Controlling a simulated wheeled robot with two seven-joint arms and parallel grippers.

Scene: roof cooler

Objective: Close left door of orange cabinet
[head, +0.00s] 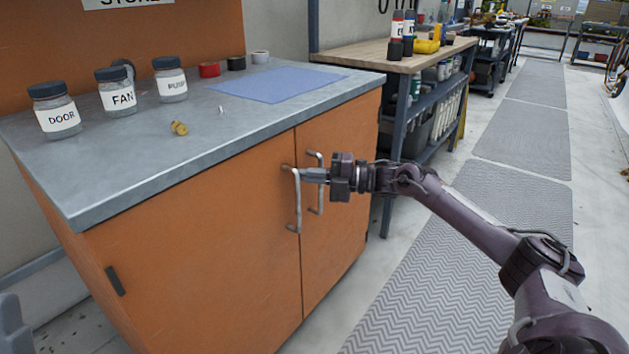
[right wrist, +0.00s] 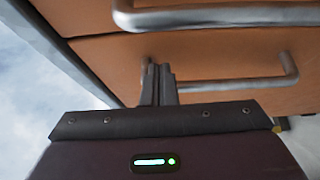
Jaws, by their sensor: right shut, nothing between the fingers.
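The orange cabinet (head: 205,245) stands at left under a grey top. Its left door (head: 215,270) looks flush, or very nearly flush, with the right door (head: 335,240); a small gap would be hard to see. The left door's bar handle (head: 297,215) and the right door's handle (head: 316,205) stand side by side. My right gripper (head: 306,174) is shut and empty, its fingertips by the upper end of the left handle. My left gripper is out of view.
Labelled jars (head: 117,92), tape rolls and a blue sheet (head: 278,84) lie on the countertop (head: 200,130). A workbench (head: 390,50) with shelves stands behind the cabinet. The grey-matted floor (head: 430,270) to the right is clear apart from my arm.

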